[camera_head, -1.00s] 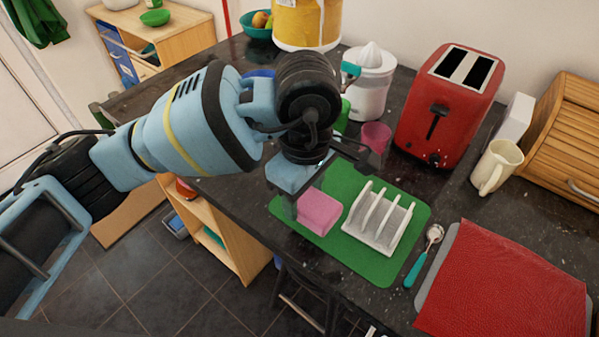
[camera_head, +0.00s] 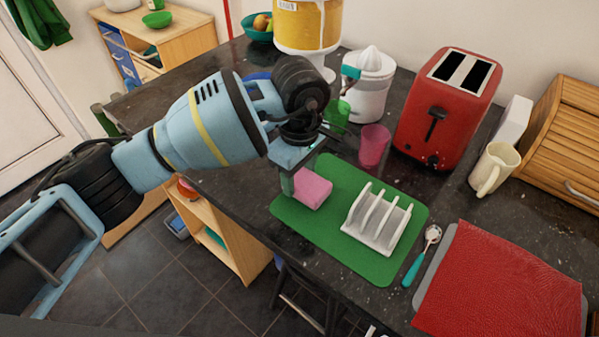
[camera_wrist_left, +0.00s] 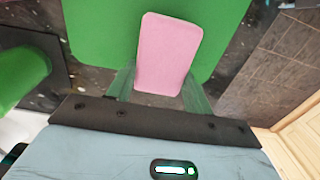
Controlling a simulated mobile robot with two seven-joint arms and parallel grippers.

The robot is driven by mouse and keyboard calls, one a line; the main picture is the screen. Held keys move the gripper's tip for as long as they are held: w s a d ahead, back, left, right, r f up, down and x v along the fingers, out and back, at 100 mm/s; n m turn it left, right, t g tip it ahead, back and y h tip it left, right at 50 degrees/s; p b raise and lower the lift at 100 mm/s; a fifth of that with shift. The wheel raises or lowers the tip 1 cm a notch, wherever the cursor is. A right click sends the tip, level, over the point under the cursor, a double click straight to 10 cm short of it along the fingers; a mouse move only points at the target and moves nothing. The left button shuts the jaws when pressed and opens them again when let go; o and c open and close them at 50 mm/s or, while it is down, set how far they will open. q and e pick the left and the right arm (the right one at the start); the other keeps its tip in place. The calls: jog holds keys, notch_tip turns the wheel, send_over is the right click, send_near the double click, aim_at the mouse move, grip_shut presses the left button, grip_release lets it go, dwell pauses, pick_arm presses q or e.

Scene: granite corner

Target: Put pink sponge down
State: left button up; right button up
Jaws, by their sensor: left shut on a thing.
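The pink sponge (camera_head: 312,188) is held in my left gripper (camera_head: 303,178), over the back-left part of the green mat (camera_head: 340,242). In the left wrist view the sponge (camera_wrist_left: 168,50) stands out between the two greenish fingers of the gripper (camera_wrist_left: 159,88), with the mat (camera_wrist_left: 100,35) beyond it. The gripper is shut on the sponge. The head view does not clearly show how high the sponge is above the mat. My right gripper is not in view.
A white rack (camera_head: 376,220) stands on the mat, right of the sponge. A pink cup (camera_head: 374,146) and a green cup (camera_head: 337,116) stand behind. A teal-handled spoon (camera_head: 420,258) and a red cloth (camera_head: 500,280) lie to the right. The mat's front-left part is clear.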

aim_at(300, 177)
pick_arm(q)
jog(key=shift+f, duration=0.35)
jog(key=o, duration=0.9)
jog(key=shift+o, duration=0.2)
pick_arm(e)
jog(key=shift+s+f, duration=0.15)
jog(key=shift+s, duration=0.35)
pick_arm(q)
jog(key=shift+r, duration=0.5)
notch_tip(300, 177, up, 12)
jog(key=shift+f, duration=0.25)
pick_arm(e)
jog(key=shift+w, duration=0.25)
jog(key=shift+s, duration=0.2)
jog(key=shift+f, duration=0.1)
